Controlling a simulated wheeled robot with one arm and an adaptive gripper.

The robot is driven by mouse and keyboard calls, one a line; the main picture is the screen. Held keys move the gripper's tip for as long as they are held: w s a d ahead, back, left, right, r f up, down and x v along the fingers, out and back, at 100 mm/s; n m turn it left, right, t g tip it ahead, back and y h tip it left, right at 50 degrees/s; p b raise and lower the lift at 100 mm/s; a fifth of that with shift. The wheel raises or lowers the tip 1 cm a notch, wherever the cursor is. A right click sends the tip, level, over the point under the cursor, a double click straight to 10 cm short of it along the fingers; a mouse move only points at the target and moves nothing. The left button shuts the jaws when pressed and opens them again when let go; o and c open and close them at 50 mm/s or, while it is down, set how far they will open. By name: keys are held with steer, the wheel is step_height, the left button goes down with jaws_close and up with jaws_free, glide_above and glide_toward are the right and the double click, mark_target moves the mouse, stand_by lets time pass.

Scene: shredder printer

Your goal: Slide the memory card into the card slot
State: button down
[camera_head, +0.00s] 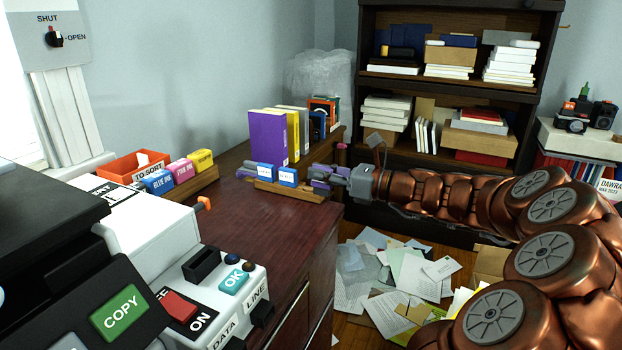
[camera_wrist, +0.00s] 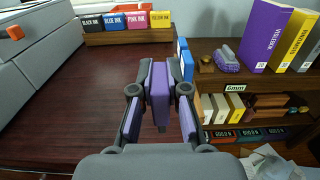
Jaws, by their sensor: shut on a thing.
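My gripper (camera_head: 318,179) is over the right end of the dark wooden desk, beside a small wooden rack. Two blue cards with white labels, the left one (camera_head: 266,171) and the right one (camera_head: 288,176), stand in the wooden rack (camera_head: 290,190) just left of my gripper. On the white machine panel, a raised black holder (camera_head: 201,264) stands beside the OK button; I cannot tell whether it is the card slot.
The machine has a green COPY button (camera_head: 120,312) and red switch (camera_head: 179,306). Ink boxes (camera_head: 180,171) and an orange tray (camera_head: 118,167) stand at the desk's back left. Upright books (camera_head: 268,138) stand behind the rack. The middle desk top (camera_head: 250,222) is clear.

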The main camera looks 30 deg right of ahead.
steer(key=w, duration=0.3)
steer(key=w+d, duration=0.1)
steer(key=shift+w+d+f+b, duration=0.1)
steer(key=shift+w+f+b, duration=0.15)
steer(key=shift+b, duration=0.05)
steer(key=shift+w+d+f, duration=0.1)
steer(key=shift+w+f, duration=0.1)
steer(key=shift+w, duration=0.65)
steer(key=shift+w+d+f, duration=0.1)
steer(key=shift+w+f, duration=0.05)
steer(key=shift+f, duration=1.3)
steer(key=shift+f, duration=0.2)
steer(key=c, duration=1.2)
jaws_free()
steer(key=shift+f+b, duration=0.25)
steer(key=shift+b, duration=0.65)
steer(key=shift+r, duration=0.1)
